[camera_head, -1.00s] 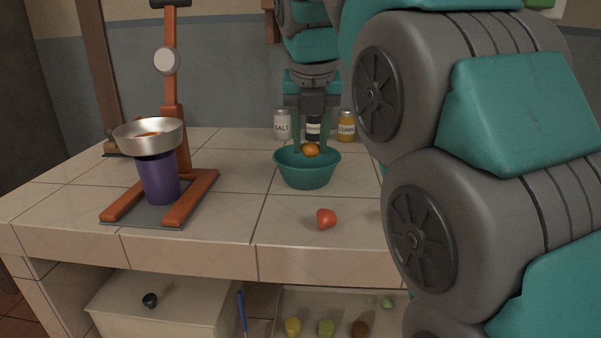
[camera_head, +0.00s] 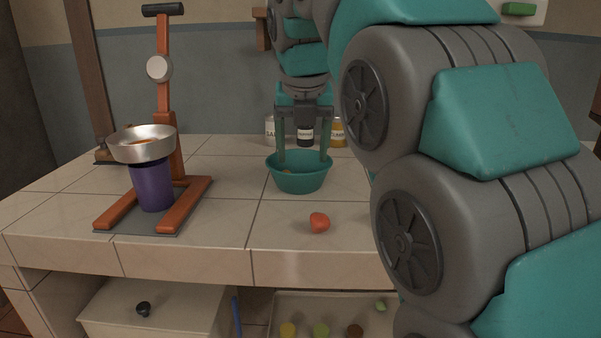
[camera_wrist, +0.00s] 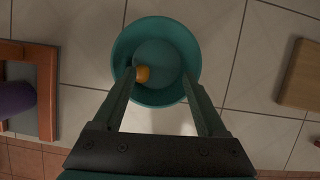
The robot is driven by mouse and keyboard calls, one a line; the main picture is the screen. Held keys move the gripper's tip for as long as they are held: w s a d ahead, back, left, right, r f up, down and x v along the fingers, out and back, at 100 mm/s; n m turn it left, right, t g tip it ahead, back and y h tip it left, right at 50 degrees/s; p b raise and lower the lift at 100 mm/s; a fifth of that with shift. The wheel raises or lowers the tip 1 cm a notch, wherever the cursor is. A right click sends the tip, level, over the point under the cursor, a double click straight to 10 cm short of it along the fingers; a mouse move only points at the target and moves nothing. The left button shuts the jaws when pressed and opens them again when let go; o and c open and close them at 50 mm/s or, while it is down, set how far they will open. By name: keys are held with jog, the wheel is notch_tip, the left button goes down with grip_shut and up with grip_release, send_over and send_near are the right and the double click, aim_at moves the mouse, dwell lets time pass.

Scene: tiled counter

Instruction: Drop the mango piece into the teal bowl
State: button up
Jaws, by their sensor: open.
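The teal bowl (camera_head: 300,179) stands upright on the tiled counter, and it also shows in the wrist view (camera_wrist: 192,50). The mango piece (camera_wrist: 142,74) is an orange lump inside the bowl in the wrist view, toward the left side of its floor. In the head view the bowl's wall hides most or all of it. My gripper (camera_head: 304,160) is above the bowl, pointing down, with its fingers spread wide at the bowl's rim. It is open and empty in the wrist view too (camera_wrist: 160,80).
A red-orange piece (camera_head: 319,222) lies on the counter in front of the bowl. An orange press stand (camera_head: 165,90) with a metal funnel (camera_head: 143,146) over a purple cup (camera_head: 152,186) stands at left. Jars (camera_head: 338,132) stand behind. A wooden board (camera_wrist: 300,76) lies right in the wrist view.

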jog(key=s+r+b, duration=0.1)
jog(key=s+r, duration=0.1)
jog(key=s, duration=1.1)
jog(key=shift+d+r+b, duration=0.3)
jog(key=shift+r+b, duration=0.05)
jog(key=shift+s, duration=0.2)
